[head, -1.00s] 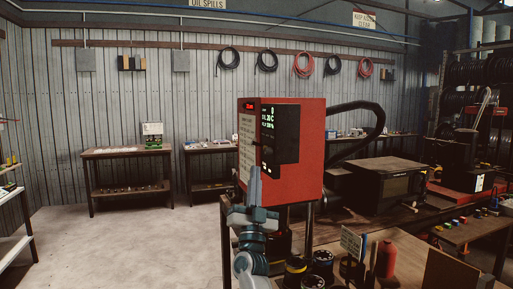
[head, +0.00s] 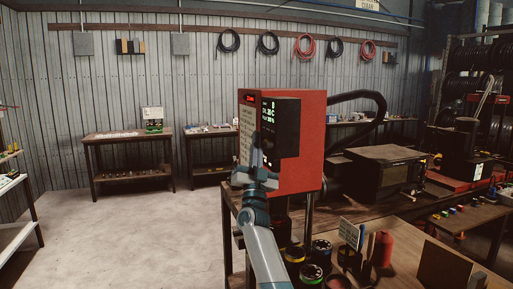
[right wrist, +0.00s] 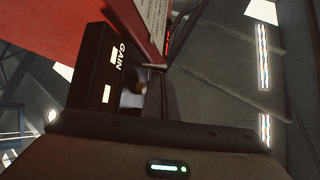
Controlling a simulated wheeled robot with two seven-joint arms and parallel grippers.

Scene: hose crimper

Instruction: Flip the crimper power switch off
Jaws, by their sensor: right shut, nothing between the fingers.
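The red crimper control box (head: 307,145) stands at the middle of the head view, with a lit black panel (head: 285,125) and a small red display (head: 249,97). My right gripper (head: 257,142) is shut and empty, pointing up in front of the box's left part. In the right wrist view its dark fingers (right wrist: 154,92) are beside the black panel marked GAIN (right wrist: 103,75), with the red box (right wrist: 60,35) beyond. A small brassy part shows by the fingers. I cannot make out the power switch, nor whether the fingers touch anything. My left gripper is out of view.
The box stands at the edge of a wooden bench (head: 340,205) holding a black machine (head: 388,178), spools (head: 311,274) and a red bottle (head: 383,248). A thick black hose (head: 372,97) arches behind the box. The floor (head: 150,235) to the left is clear.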

